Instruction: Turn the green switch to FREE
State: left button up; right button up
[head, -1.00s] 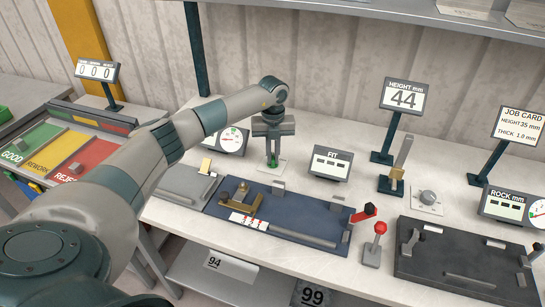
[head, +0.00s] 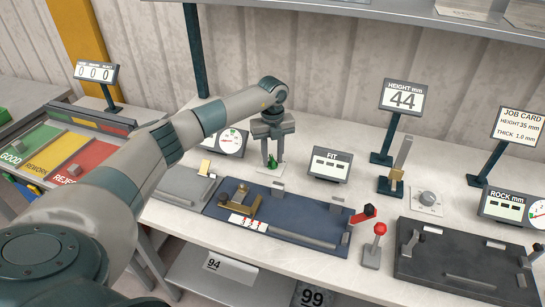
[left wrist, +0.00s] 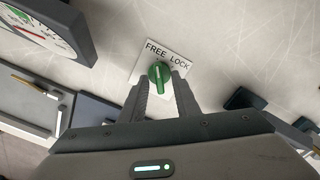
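The green switch (left wrist: 158,74) is a round knob with a raised bar, on a white plate (left wrist: 178,51) lettered FREE on the left and LOCK on the right. Its bar runs roughly up and down in the left wrist view. The switch (head: 272,161) also shows in the head view, below my left gripper (head: 271,153). The gripper points down, with its two fingers apart. In the left wrist view, the fingertips of my left gripper (left wrist: 160,84) lie on either side of the knob. I cannot tell whether they touch it. My right gripper is out of view.
A round dial (head: 232,142) stands left and behind the switch, and the FIT display (head: 329,165) stands to its right. A blue fixture plate (head: 300,226) with clamps lies in front. A red-knobbed lever (head: 376,243) rises farther right.

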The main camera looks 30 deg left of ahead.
aim_at(272, 159)
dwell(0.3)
pick_arm(q)
jog(key=shift+r+b, duration=0.3)
jog(key=shift+r, duration=0.15)
notch_tip(272, 159, up, 16)
jog(key=b, duration=0.4)
jog(key=shift+r+b, duration=0.2)
jog(key=shift+b, duration=0.2)
jog(key=shift+s+f, duration=0.1)
jog(key=shift+s, duration=0.05)
